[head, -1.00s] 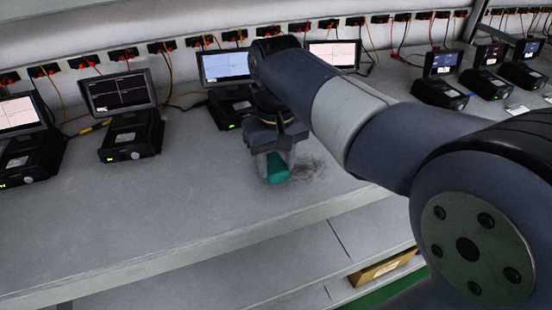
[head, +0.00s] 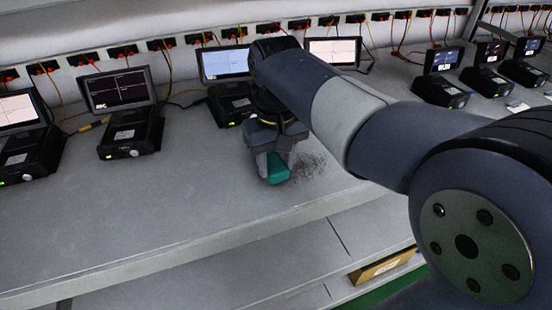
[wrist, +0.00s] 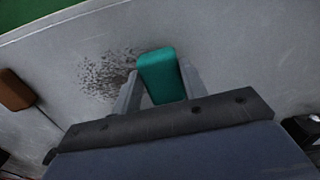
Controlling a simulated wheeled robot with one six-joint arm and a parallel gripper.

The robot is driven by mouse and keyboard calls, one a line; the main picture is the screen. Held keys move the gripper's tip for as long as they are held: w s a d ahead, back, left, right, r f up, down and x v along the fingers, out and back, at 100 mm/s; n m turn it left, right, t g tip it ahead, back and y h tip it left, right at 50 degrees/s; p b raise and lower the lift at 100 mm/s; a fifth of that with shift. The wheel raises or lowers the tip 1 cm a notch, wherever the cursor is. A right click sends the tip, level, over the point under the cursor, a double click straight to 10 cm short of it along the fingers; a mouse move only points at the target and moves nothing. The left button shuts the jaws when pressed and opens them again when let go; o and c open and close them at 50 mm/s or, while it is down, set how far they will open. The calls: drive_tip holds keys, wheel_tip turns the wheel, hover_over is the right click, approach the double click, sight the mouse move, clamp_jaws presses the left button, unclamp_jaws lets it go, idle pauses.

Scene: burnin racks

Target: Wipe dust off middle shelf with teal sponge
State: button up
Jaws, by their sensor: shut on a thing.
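The teal sponge (head: 277,168) is between the fingers of my gripper (head: 270,165), low at the shelf surface in the head view. In the wrist view the sponge (wrist: 163,78) sits between the two grey fingers of my gripper (wrist: 160,88), which is shut on it. A dark, speckled dust patch (head: 310,165) lies on the grey shelf (head: 180,200), just right of the sponge. In the wrist view the dust (wrist: 104,76) is left of the sponge, close beside it. I cannot tell whether the sponge touches the shelf.
Black devices with screens stand along the back, one (head: 131,132) left of my gripper and one (head: 228,103) just behind it. Several more stand at the right. A cardboard box (head: 383,268) sits on the lower shelf. The shelf front left is clear.

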drive_tip(key=shift+f+b, duration=0.3)
drive_tip(key=shift+f, duration=0.3)
